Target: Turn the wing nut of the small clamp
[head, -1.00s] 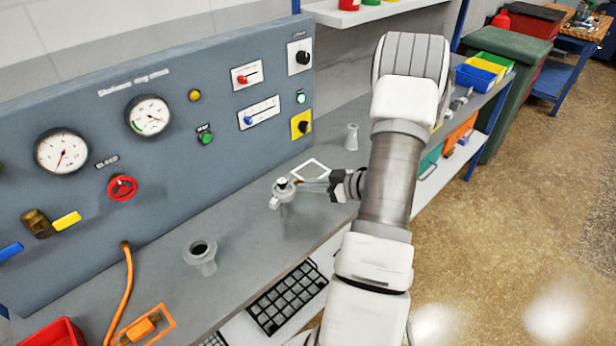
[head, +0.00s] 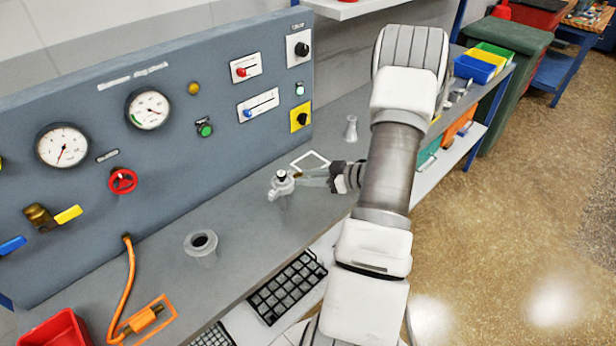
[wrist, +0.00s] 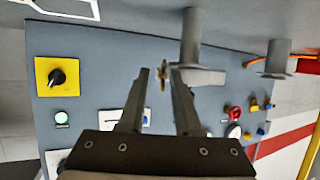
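The small clamp (head: 282,183) is a pale grey ring around the top of a short grey pipe fitting on the bench. In the wrist view the clamp (wrist: 204,77) sits at the flange of the grey pipe (wrist: 190,36). Its brass wing nut (wrist: 163,78) sticks out towards my gripper (wrist: 157,72). My gripper is open, with the wing nut between its fingertips, closer to the right finger. I see a gap on the left; contact on the right is unclear. In the head view my gripper (head: 306,178) is right of the clamp, and the wing nut is tiny there.
A second flanged fitting (head: 201,247) stands at the front left of the bench. A small conical fitting (head: 351,129) and a white square outline (head: 310,161) are behind my gripper. The control panel (head: 165,165) rises behind.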

